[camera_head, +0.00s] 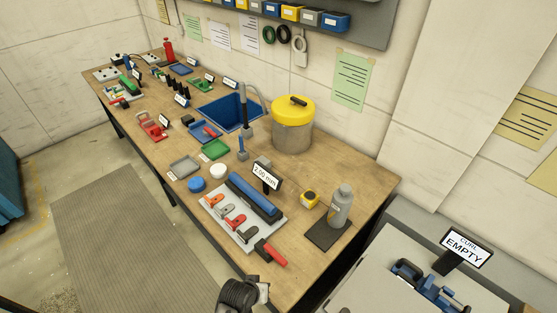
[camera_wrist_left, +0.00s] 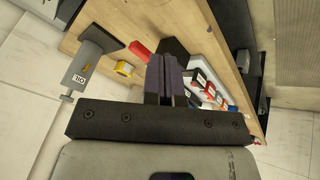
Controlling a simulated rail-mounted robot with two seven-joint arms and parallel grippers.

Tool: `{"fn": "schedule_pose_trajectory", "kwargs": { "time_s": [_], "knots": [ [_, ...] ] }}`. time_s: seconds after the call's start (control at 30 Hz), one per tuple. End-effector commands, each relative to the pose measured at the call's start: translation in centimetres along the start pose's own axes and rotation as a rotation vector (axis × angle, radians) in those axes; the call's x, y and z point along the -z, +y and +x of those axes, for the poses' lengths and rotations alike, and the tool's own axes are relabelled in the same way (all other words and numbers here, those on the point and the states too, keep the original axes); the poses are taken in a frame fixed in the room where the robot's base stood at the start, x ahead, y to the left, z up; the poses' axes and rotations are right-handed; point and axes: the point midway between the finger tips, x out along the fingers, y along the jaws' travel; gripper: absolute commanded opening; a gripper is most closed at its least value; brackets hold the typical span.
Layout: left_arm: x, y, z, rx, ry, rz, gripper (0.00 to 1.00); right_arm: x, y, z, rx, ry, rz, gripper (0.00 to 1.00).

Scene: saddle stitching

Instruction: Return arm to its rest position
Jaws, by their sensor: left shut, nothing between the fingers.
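My left gripper (camera_wrist_left: 167,70) is shut and empty in the left wrist view. Its dark fingers are pressed together and point over the wooden table (camera_wrist_left: 195,22). In the head view, a dark part of my arm (camera_head: 240,294) shows at the bottom, in front of the table's near edge. The red-handled tool (camera_head: 270,253) lies on the table beyond it; its red part (camera_wrist_left: 138,48) also shows beside the fingers in the left wrist view. My right gripper is in neither view.
A grey bottle (camera_head: 340,205) stands on a dark pad near the table's right end. A tray of coloured tools (camera_head: 245,246) lies near the front edge. A yellow-lidded pot (camera_head: 293,135) stands behind. A side bench (camera_head: 388,269) holds a blue device and an "EMPTY" sign (camera_head: 465,247).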

Motion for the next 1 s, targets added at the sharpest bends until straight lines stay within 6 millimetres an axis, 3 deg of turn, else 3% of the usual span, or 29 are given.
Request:
{"fn": "schedule_pose_trajectory", "kwargs": {
  "time_s": [0.27,0.37,0.47,0.63,0.77,0.9,1.0],
  "knots": [
    [5.3,0.6,-10.4,0.081,0.093,0.265,0.00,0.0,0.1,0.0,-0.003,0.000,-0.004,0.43],
    [5.4,-0.3,-14.9,0.121,0.136,0.303,0.00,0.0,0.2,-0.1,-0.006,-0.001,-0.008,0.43],
    [3.3,-2.1,-19.4,0.167,0.167,0.301,0.00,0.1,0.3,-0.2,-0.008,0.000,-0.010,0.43],
    [-3.8,-5.5,-25.5,0.236,0.183,0.228,0.00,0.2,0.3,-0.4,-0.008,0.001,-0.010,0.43],
    [-9.3,-7.1,-26.9,0.258,0.119,0.191,0.00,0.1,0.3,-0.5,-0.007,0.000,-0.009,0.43],
    [-14.8,-8.3,-26.2,0.269,-0.006,0.166,0.00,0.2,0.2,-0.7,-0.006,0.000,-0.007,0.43],
    [-17.7,-8.5,-26.0,0.266,-0.070,0.158,0.00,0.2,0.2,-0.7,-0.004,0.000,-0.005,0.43]
  ]
}}
